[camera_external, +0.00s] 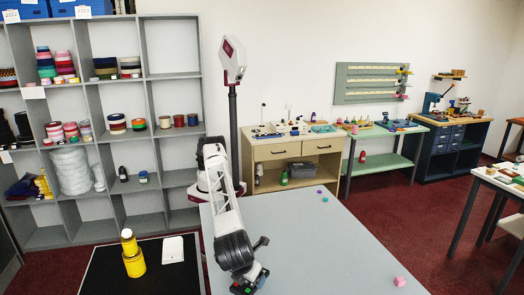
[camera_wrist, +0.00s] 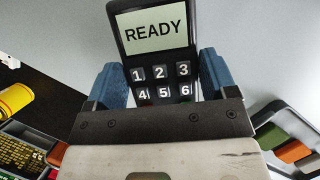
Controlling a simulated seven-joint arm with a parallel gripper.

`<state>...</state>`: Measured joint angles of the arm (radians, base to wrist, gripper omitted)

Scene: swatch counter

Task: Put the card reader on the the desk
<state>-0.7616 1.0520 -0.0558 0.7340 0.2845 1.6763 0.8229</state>
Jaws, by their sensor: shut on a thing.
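The card reader (camera_wrist: 160,30) is dark, with a pale "READY" display and white number keys. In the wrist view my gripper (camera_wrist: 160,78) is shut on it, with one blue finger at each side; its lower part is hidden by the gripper. In the external view my gripper (camera_external: 249,276) is over the near left part of the grey desk (camera_external: 310,235). A dark piece with green and red spots shows there at the bottom edge. I cannot tell whether the reader touches the desk.
A black-topped table (camera_external: 110,270) at the left holds yellow cylinders (camera_external: 134,263) and a white box (camera_external: 173,249). A pink cube (camera_external: 399,281) lies near the desk's right edge, and small purple and teal pieces at its far edge. The desk's middle is clear.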

